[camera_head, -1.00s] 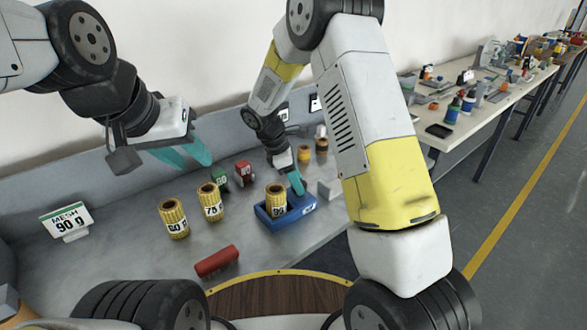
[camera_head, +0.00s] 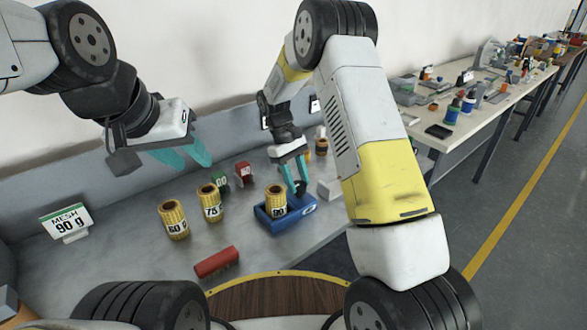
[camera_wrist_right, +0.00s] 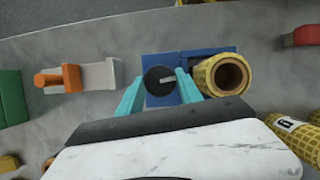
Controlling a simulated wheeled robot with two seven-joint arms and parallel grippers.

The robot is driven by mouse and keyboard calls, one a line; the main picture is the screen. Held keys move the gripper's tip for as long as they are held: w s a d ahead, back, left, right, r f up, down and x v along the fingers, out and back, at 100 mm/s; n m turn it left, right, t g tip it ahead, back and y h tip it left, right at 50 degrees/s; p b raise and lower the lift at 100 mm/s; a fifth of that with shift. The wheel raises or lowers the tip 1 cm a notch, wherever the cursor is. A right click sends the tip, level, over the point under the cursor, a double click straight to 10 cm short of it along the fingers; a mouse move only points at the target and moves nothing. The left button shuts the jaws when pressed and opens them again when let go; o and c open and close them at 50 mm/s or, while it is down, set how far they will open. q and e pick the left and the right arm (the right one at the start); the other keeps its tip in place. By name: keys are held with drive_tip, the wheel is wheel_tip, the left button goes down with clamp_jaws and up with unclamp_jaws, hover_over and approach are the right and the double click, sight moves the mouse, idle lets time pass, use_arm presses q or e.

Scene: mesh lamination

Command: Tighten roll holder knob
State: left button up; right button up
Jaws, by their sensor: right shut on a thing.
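The blue roll holder (camera_head: 268,222) stands on the grey bench with the yellow mesh roll marked 90 (camera_head: 276,202) upright in it. Its round black knob (camera_head: 301,187) is at the holder's right. In the right wrist view, the knob (camera_wrist_right: 157,80) has a pale bar on top, and the open-ended roll (camera_wrist_right: 228,76) is to its right. My right gripper (camera_head: 293,185) points down and is shut on the knob, one teal finger on each side. My left gripper (camera_head: 198,165) is open and empty, raised above the bench at the left, its teal fingers apart.
Mesh rolls marked 60 (camera_head: 173,221) and 75 (camera_head: 210,204) stand left of the holder. A red block (camera_head: 217,262) lies in front. A sign reading MESH 90 g (camera_head: 67,222) stands at the left. A white block (camera_head: 328,188) is close right of the holder.

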drive_tip(key=shift+w+m, duration=0.1)
drive_tip(key=shift+m, duration=0.5)
drive_tip(key=shift+y, duration=0.3)
drive_tip(key=o, duration=1.4)
drive_tip(key=shift+c, duration=0.2)
drive_tip(key=v, duration=0.7)
drive_tip(key=shift+w+r, duration=0.2)
drive_tip(key=shift+r, duration=0.2)
